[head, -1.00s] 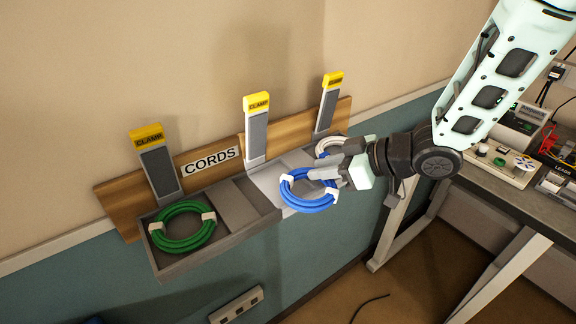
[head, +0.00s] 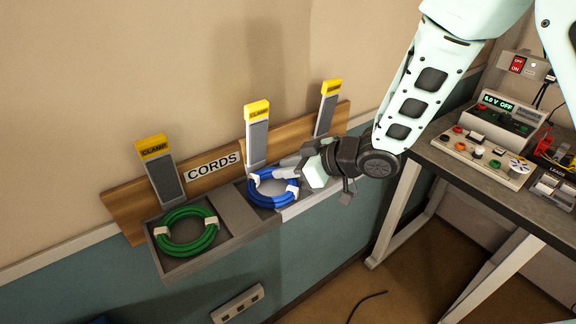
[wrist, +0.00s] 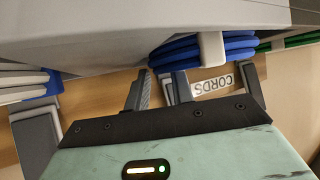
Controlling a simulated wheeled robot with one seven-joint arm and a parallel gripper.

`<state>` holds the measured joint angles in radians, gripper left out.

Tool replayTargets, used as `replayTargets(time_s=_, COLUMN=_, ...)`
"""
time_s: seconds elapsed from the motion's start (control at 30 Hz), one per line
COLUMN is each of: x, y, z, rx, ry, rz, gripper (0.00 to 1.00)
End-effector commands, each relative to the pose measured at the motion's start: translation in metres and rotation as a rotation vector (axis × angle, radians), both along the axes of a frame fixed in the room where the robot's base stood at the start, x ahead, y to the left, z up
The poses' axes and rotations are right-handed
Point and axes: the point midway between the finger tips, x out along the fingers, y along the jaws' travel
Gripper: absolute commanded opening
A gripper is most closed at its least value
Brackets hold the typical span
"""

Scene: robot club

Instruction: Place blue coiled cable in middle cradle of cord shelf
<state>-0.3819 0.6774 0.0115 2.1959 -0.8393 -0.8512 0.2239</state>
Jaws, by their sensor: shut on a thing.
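The blue coiled cable (head: 273,202), with white ties, lies over the middle cradle (head: 291,213) of the cord shelf, below the middle clamp. My gripper (head: 290,168) reaches in from the right and is shut on the coil's right rear side. In the wrist view the blue coil (wrist: 205,46) shows a white tie just beyond my fingers (wrist: 160,88). I cannot tell whether the coil rests fully on the cradle floor. The middle clamp (head: 257,138), with a yellow top, stands raised behind the coil.
A green coil (head: 186,232) lies in the left cradle, its clamp (head: 162,172) raised. The right clamp (head: 327,110) is also raised. A white coil (wrist: 22,85) shows in the wrist view. A workbench (head: 450,180) with electronics stands at the right.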

Motion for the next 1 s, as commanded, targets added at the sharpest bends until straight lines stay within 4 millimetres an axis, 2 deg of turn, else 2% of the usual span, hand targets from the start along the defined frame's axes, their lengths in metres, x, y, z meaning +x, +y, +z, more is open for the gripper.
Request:
replayTargets(time_s=0.17, x=0.0, y=0.0, z=-0.005, rx=0.0, ry=0.0, rz=0.0, gripper=0.0)
replayTargets(time_s=0.2, x=0.0, y=0.0, z=-0.003, rx=0.0, ry=0.0, rz=0.0, gripper=0.35)
replayTargets(time_s=0.23, x=0.0, y=0.0, z=-0.003, rx=0.0, ry=0.0, rz=0.0, gripper=0.43)
replayTargets(time_s=0.27, x=0.0, y=0.0, z=-0.003, rx=-0.001, ry=0.0, rz=0.0, gripper=0.46)
replayTargets(time_s=0.63, x=-0.001, y=-0.002, z=0.002, rx=0.0, ry=0.0, rz=-0.001, gripper=0.46)
replayTargets(time_s=0.77, x=-0.007, y=-0.017, z=0.01, rx=0.0, ry=-0.002, rz=-0.003, gripper=0.46)
replayTargets(time_s=1.0, x=-0.028, y=-0.057, z=0.036, rx=0.0, ry=-0.003, rz=-0.003, gripper=0.46)
